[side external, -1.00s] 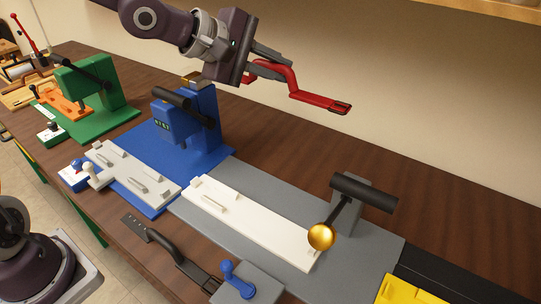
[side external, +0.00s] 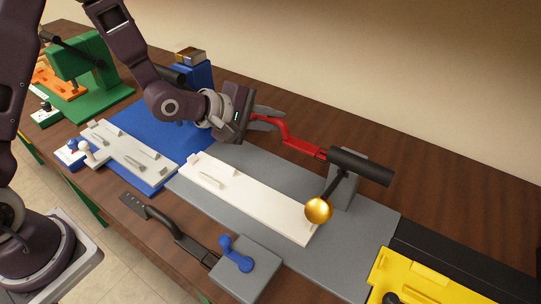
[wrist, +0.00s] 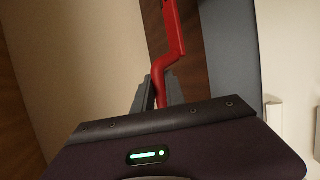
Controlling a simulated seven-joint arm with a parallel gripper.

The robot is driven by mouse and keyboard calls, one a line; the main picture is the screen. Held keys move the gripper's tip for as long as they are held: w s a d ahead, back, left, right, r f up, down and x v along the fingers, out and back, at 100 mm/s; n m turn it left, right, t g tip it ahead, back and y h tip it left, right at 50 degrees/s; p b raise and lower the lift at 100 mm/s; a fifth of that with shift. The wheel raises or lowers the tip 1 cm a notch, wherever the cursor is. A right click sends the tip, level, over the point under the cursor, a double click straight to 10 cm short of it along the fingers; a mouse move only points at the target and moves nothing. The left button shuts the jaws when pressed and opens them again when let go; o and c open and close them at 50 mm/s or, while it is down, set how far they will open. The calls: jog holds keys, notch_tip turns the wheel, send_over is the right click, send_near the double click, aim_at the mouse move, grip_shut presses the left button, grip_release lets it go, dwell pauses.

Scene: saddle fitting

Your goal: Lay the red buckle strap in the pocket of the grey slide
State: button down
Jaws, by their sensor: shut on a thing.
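The red buckle strap (side external: 303,148) is held by its near end in my gripper (side external: 272,120), above the grey station. Its far end reaches towards the black lever bar and partly overlaps it in the picture. In the wrist view the strap (wrist: 172,35) runs up from between the fingers (wrist: 157,92), with a bend near them. A long off-white slide (side external: 262,205) with small raised blocks lies on the grey base plate (side external: 335,255), below and in front of the strap. I cannot make out its pocket clearly.
A black lever bar (side external: 360,167) with a gold ball (side external: 319,210) stands over the slide's right end. A blue knob block (side external: 240,262) and a black-handled tool (side external: 170,227) lie in front. A blue press (side external: 193,78) stands behind left, a yellow part (side external: 410,285) at right.

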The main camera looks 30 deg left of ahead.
notch_tip(320, 180, down, 10)
jog(key=shift+f, duration=0.1)
jog(key=shift+f, duration=0.15)
jog(key=c, duration=1.4)
grip_release()
jog(key=shift+o, duration=0.2)
jog(key=v, duration=0.6)
jog(key=shift+s+a, duration=0.1)
jog(key=shift+a, duration=0.15)
jog(key=s+a+r+m+g+y, duration=0.1)
jog(key=s+a+r+m+y, duration=0.2)
jog(key=r+m, duration=0.55)
jog(key=s+a+r+m+g+y, duration=0.1)
jog(key=s+a+r+m, duration=0.1)
jog(key=s+r, duration=0.3)
jog(key=s+a+r+m+g+y, duration=0.1)
jog(key=s+a+r+m, duration=0.2)
jog(key=s+r, duration=0.3)
jog(key=s, duration=0.4)
jog(key=shift+a+r+g, duration=0.2)
jog(key=shift+r+g, duration=0.1)
jog(key=shift+g, duration=0.1)
jog(key=shift+o, duration=0.4)
jog(key=s+m+g, duration=0.1)
jog(key=s+m, duration=0.1)
jog(key=s, duration=0.7)
jog(key=shift+d+r+m, duration=0.2)
jog(key=shift+r+m, duration=0.15)
jog(key=shift+r, duration=0.1)
